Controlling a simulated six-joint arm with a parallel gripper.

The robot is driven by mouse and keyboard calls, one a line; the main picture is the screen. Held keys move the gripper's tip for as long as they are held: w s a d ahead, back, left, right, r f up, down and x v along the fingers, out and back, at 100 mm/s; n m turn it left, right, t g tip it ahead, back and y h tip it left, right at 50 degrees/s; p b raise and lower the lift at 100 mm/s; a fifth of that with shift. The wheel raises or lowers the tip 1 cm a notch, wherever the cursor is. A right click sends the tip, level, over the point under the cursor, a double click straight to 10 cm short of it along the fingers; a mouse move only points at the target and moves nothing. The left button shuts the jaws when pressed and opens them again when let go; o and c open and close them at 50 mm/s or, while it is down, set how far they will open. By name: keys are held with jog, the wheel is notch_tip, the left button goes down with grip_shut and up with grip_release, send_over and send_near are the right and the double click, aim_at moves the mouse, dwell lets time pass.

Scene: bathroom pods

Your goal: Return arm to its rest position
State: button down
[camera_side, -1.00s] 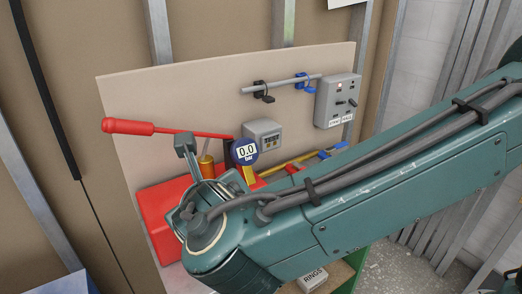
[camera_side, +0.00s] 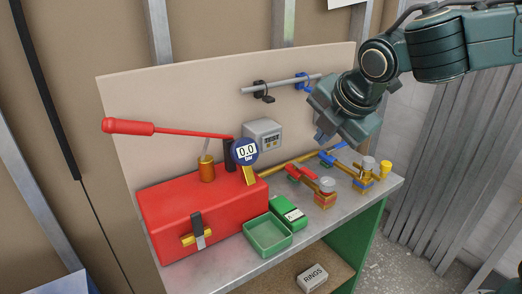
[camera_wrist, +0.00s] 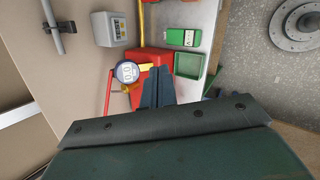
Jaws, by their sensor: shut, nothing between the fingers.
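My gripper (camera_side: 326,134) hangs over the right part of the workbench in the side view, in front of the backboard and apart from the things below. In the wrist view its fingers (camera_wrist: 157,72) are together with nothing between them. My arm comes in from the upper right. The red pump box (camera_side: 195,220) stands on the bench at left, with its long red lever (camera_side: 130,127) raised. The round gauge (camera_side: 245,151) reads 0.0 bar; it also shows in the wrist view (camera_wrist: 127,71).
A green tray (camera_side: 267,236) and small green box (camera_side: 288,212) lie at the bench's front. Brass pipework with valves (camera_side: 325,193) stands at right. A grey meter box (camera_side: 262,135) and clamped rail (camera_side: 280,84) are on the backboard. A RINGS box (camera_side: 312,277) sits on the shelf below.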

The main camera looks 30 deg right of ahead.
jog(key=s+d+m, duration=0.4)
jog(key=s+m, duration=0.2)
jog(key=s, duration=0.1)
jog(key=s+d+f+m+y, duration=0.1)
jog(key=s+d+m, duration=0.2)
jog(key=s+m, duration=0.4)
jog(key=s+d+f+m+g+y, duration=0.1)
jog(key=s+d+m, duration=0.3)
jog(key=s+m, duration=0.3)
jog(key=shift+d+f, duration=0.15)
jog(key=shift+d, duration=0.2)
